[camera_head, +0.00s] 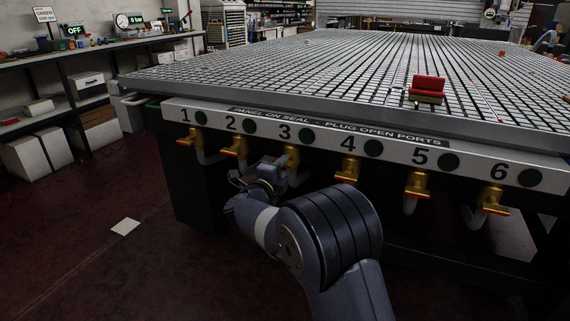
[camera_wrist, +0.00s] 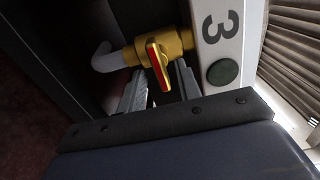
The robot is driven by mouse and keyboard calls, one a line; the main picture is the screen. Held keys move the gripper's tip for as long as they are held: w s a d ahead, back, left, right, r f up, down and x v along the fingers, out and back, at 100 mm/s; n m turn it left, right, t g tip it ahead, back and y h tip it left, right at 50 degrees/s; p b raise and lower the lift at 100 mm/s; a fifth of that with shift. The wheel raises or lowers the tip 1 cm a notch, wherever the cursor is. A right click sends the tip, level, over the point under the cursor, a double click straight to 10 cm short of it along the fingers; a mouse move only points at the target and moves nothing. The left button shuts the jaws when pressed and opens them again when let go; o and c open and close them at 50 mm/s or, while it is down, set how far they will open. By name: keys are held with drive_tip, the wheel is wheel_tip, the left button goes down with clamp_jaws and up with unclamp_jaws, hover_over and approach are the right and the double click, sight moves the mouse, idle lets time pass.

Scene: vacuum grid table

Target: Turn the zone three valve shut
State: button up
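The zone three valve (camera_head: 291,157) is a brass-yellow valve under the number 3 on the table's front panel. In the wrist view its yellow lever (camera_wrist: 158,66) has a red stripe and slants slightly, across the line of the brass body (camera_wrist: 178,44). A grey-white pipe (camera_wrist: 107,59) bends off the body. My gripper (camera_wrist: 160,75) is open, with one finger on each side of the lever's lower part and gaps visible. I cannot tell how deep the lever sits between the fingers. In the head view my gripper (camera_head: 277,168) is at the valve, partly covering it.
Similar valves sit on either side, valve 2 (camera_head: 235,147) to the left and valve 4 (camera_head: 347,170) to the right. The white panel (camera_head: 265,119) carries round dark green spots. A red block (camera_head: 428,84) stands on the grid tabletop (camera_head: 300,70). Open floor lies to the left.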

drive_tip(key=p+v, duration=0.2)
drive_tip(key=v, duration=0.6)
drive_tip(key=b+x, duration=0.3)
drive_tip(key=x, duration=0.7)
drive_tip(key=shift+w+d, duration=0.15)
drive_tip(key=shift+w, duration=0.15)
drive_tip(key=shift+r, duration=0.1)
drive_tip(key=shift+s, duration=0.1)
